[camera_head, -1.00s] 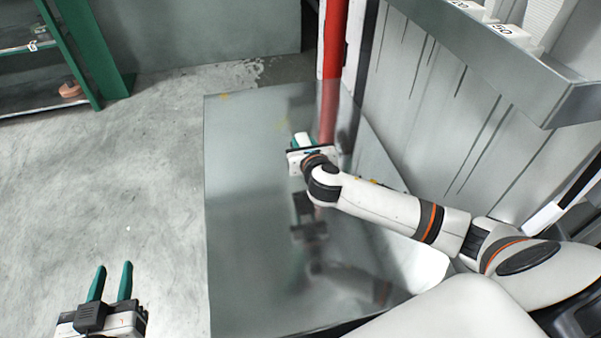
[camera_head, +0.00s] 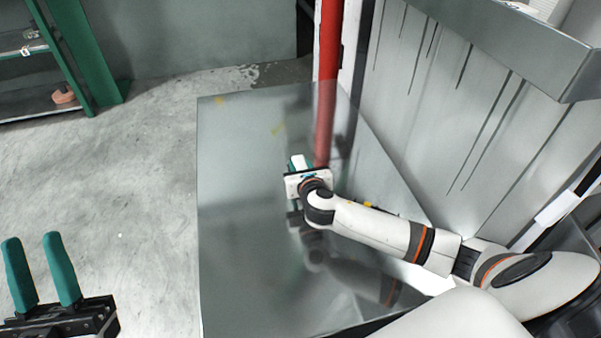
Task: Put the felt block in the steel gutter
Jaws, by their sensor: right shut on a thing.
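My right gripper (camera_head: 299,165) is over the shiny metal table top, pointing away from me. It is shut on a small white block, likely the felt block (camera_head: 298,161), which shows between the teal fingers; the gripper body hides part of it. The gripper's reflection lies close below it; I cannot tell whether the block touches the surface. My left gripper (camera_head: 32,240) is at the lower left over the floor, its two teal fingers apart and empty. A grey steel trough-like ledge (camera_head: 520,45) runs along the upper right; I cannot tell whether it is the steel gutter.
The reflective table top (camera_head: 235,240) is largely clear. A red upright pipe (camera_head: 328,60) stands at its far edge. A streaked grey panel (camera_head: 450,120) rises along the right. A green shelf rack (camera_head: 85,60) is at the far left, with open concrete floor before it.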

